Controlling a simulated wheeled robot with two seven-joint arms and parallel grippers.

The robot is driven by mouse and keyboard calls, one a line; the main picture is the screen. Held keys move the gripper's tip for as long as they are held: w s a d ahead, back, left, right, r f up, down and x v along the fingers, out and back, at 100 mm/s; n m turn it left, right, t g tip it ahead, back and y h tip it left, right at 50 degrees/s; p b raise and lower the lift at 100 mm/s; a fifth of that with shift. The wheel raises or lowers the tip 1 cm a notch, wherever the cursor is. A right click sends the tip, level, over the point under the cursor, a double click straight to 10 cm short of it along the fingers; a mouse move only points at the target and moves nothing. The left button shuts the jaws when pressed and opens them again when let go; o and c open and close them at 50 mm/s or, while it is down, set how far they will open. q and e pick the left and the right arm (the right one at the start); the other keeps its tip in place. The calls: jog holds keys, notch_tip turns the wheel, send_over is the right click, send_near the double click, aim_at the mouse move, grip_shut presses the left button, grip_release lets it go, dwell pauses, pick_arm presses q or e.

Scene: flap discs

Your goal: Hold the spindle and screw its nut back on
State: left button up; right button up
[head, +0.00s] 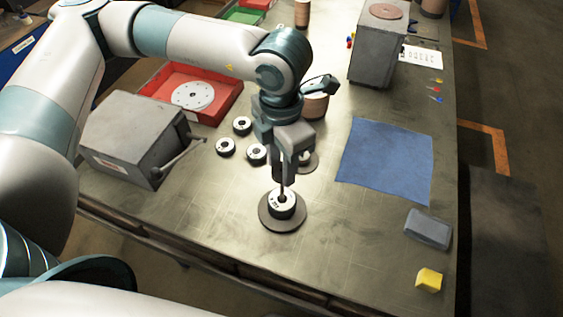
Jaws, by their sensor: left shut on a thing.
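The spindle (284,187) is a thin dark upright rod. It stands at the middle of a dark round base (268,222) near the table's front. A black flap disc with a white labelled face (275,203) sits around it on the base. My left gripper (284,178) points down from above and is shut on the upper part of the spindle. Its fingers hide the rod's top. I cannot make out the nut. My right gripper is not in view.
Several loose black-and-white discs (225,147) lie left of the gripper. A grey box with a lever (125,130) and a red tray (225,108) stand further left.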

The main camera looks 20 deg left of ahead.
pick_arm(q)
jog(key=shift+f+b, duration=0.2)
jog(key=shift+b, duration=0.2)
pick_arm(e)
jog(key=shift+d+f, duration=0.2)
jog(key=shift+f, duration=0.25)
pick_arm(q)
jog(key=o, duration=1.1)
jog(key=shift+r, duration=0.1)
jog(key=shift+r, duration=0.4)
notch_tip(320, 180, up, 16)
jog(key=b, duration=0.4)
jog(key=shift+r+b, duration=0.25)
jog(key=shift+b, duration=0.1)
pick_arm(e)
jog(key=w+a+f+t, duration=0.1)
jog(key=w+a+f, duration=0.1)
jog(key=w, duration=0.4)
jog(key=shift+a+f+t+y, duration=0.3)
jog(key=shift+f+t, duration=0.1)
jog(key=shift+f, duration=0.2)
